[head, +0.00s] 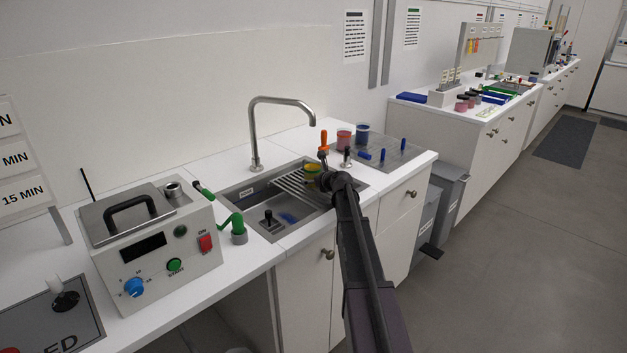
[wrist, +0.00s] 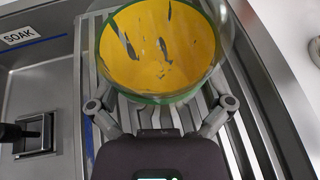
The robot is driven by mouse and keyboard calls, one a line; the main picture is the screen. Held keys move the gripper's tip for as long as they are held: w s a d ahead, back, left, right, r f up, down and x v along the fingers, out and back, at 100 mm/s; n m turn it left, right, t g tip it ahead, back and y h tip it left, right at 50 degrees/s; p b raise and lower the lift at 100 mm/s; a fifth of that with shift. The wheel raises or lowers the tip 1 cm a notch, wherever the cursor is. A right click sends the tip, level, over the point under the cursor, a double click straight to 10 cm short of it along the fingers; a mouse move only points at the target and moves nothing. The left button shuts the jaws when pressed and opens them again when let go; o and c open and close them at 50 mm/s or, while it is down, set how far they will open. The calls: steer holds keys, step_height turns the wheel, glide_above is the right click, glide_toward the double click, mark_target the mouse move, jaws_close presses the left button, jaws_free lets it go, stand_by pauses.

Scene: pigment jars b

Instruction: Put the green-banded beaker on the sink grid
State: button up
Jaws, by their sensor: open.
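The green-banded beaker (head: 311,170), clear with a yellow inside, is at the sink grid (head: 290,187) in the sink. In the wrist view the beaker (wrist: 160,45) appears over the grid's metal slats (wrist: 242,150), its green rim towards me. It looks upright on the slats, though its base is hidden. My gripper (wrist: 161,104) is open, with one finger on either side of the beaker's near part. In the head view my gripper (head: 322,181) is beside the beaker and partly hidden by my arm.
A tall faucet (head: 256,135) stands behind the sink. The left basin holds a dark-handled plug (head: 268,217) and a blue item. Right of the sink are an orange-handled tool (head: 323,140), jars (head: 362,134) and a mat with blue-handled tools (head: 382,155). A timer box (head: 150,245) stands left.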

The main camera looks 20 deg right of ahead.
steer(key=p+v, duration=0.4)
steer(key=v, duration=0.8)
steer(key=shift+r+p, duration=0.1)
steer(key=shift+p, duration=0.2)
